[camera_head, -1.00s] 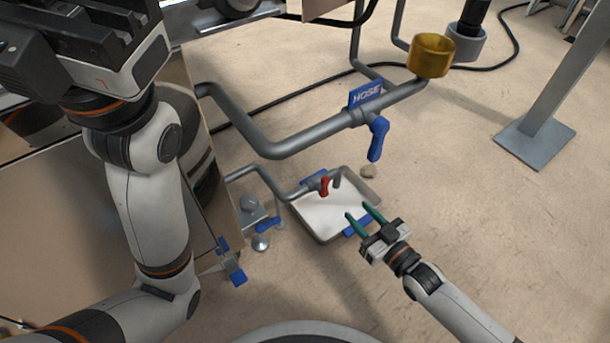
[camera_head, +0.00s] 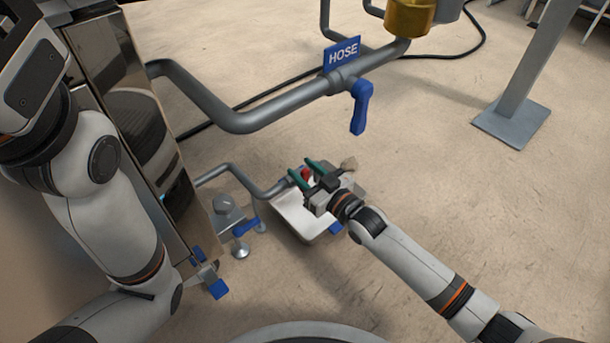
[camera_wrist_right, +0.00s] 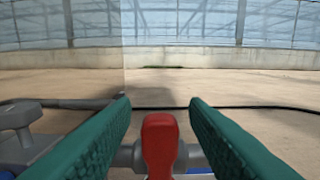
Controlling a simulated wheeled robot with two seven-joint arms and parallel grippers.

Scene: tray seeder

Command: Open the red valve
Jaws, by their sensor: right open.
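The red valve handle (camera_wrist_right: 160,143) stands upright on a thin grey pipe in the right wrist view, centred between my two green fingers. In the head view the red valve (camera_head: 306,174) shows only in part, at the end of the thin pipe (camera_head: 238,177) above the white tray (camera_head: 296,222). My right gripper (camera_head: 303,168) is open, with its fingertips at the valve and partly covering it. In the wrist view a gap shows on both sides of the handle. My left arm is in the left of the head view, but its gripper's jaws are not visible.
A thick grey pipe with a blue HOSE sign (camera_head: 342,54) and a blue valve handle (camera_head: 361,106) runs above and behind. A steel cabinet (camera_head: 128,90) stands left. A grey post foot (camera_head: 512,124) is at the right. The floor between is clear.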

